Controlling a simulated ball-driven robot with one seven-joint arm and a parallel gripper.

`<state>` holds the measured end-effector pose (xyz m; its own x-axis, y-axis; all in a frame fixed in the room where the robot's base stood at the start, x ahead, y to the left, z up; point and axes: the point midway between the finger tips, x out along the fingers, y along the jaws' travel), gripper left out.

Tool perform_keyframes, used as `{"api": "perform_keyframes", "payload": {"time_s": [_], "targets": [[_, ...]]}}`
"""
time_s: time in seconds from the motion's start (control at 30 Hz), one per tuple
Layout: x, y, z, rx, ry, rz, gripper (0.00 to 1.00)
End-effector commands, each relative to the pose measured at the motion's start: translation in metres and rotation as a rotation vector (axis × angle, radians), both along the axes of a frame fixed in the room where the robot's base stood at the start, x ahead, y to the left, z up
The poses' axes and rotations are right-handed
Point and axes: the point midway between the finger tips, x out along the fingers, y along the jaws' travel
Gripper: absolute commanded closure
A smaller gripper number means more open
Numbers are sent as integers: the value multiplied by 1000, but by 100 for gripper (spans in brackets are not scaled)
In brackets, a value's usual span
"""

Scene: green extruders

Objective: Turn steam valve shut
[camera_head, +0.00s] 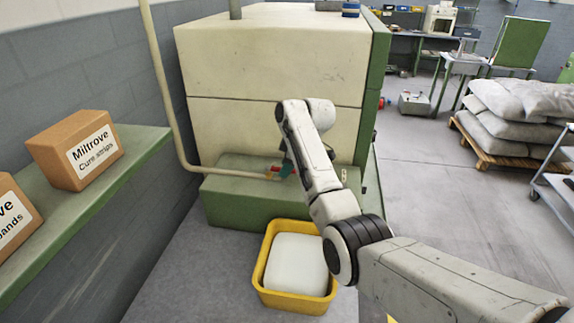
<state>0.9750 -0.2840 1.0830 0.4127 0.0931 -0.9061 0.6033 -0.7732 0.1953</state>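The cream steam pipe (170,108) comes down the left side of the cream and green machine (270,55) and bends right, low along its front. At the pipe's right end is the small steam valve (273,176), with brass and red parts. My gripper (288,166) points down at the valve, close to it or touching it. It is small and partly hidden by my wrist, so its fingers and any grip on the valve handle cannot be made out. A teal patch shows there too.
A yellow tub (263,289) with a white block stands on the floor below the machine's green base (232,203). A green shelf (95,205) with cartons is on the left wall. A pallet of sacks (500,150) stands right; open floor lies between.

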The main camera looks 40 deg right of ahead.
Motion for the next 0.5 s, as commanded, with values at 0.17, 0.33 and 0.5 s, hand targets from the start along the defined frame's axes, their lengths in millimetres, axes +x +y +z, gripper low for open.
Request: {"api": "perform_keyframes", "payload": {"time_s": [0.17,0.33,0.5], "targets": [[0,0,0,0,0,0,79],[0,0,0,0,0,0,95],[0,0,0,0,0,0,100]]}}
